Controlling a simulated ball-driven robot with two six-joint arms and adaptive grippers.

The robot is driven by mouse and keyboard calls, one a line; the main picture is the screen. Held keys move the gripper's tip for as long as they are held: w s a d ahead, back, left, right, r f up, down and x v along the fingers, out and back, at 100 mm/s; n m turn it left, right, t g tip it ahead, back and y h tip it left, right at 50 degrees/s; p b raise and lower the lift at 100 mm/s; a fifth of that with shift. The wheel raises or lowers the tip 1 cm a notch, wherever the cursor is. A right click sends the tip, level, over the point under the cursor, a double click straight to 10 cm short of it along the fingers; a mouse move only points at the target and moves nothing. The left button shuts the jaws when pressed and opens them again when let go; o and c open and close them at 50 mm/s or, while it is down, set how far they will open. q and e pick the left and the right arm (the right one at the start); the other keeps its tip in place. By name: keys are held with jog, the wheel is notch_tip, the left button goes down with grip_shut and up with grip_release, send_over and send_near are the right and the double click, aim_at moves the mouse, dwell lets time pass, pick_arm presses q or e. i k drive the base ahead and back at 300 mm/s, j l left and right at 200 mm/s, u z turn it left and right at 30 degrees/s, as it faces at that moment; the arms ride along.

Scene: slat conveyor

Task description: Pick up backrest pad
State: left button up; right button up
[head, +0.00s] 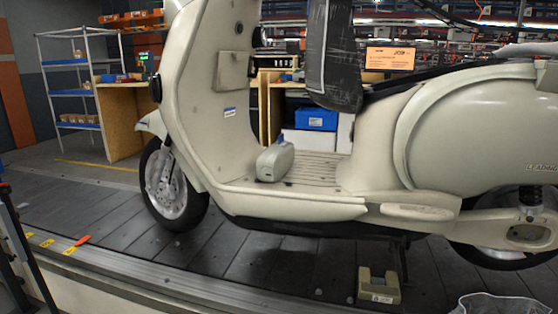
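A cream scooter (290,204) stands side-on on the slat conveyor. A rounded grey-green piece (275,162) with a small upright bluish part lies on its footboard. A dark, scuffed, upright padded piece (335,60) is in front of the seat area, its top cut off by the frame. A small beige notched block (379,288) sits on the slats below the scooter. I cannot tell for sure which of these is the backrest pad. Neither gripper is visible, and nothing shows a gripper touching any of these pieces.
A conveyor rail (150,285) runs along the front, with orange and yellow tags (70,250). Clear plastic (500,304) lies at lower right. Behind stand a shelf rack (75,85), a wooden bench (118,120) and a blue box (316,119). Slats at left are clear.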

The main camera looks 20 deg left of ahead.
aim_at(280, 159)
jog(key=i+j+z, duration=0.1)
jog(key=j+z, duration=0.45)
jog(key=z, duration=0.15)
jog(key=j+z, duration=0.35)
jog(key=i+l, duration=0.05)
